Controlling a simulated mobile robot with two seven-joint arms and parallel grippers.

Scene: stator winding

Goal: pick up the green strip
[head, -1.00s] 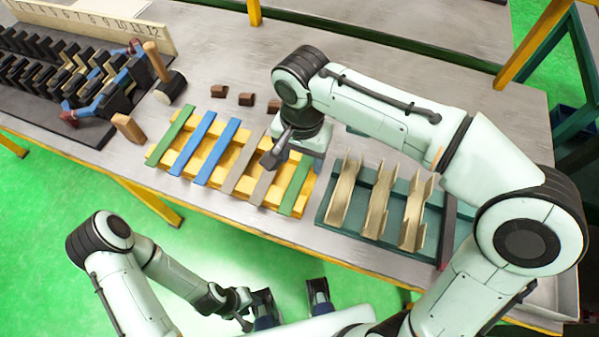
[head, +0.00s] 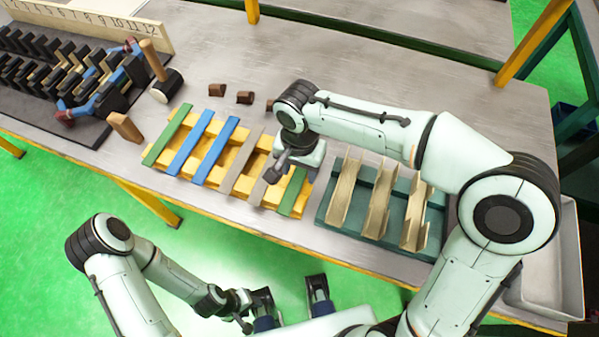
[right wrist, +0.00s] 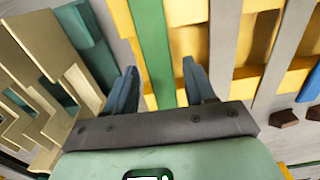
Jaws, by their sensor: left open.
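The yellow rack (head: 262,192) holds a row of strips. One green strip (head: 167,136) lies at its left end. Another green strip (head: 293,193) lies at its right end, partly hidden under my right arm. My right gripper (right wrist: 160,65) is open above the rack. In the right wrist view the right-end green strip (right wrist: 154,45) runs between its two spread fingers, and they do not grip it. Fingertip height over the strip is hard to tell. My left gripper (head: 290,292) is open and empty, low in front of the table.
Two blue strips (head: 189,143) and two grey strips (head: 242,162) lie between the green ones. A teal tray (head: 325,212) with tan channel pieces (head: 379,200) stands right of the rack. Small brown blocks (head: 245,97) lie behind. A mallet (head: 166,84) and the stator (head: 55,70) are at left.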

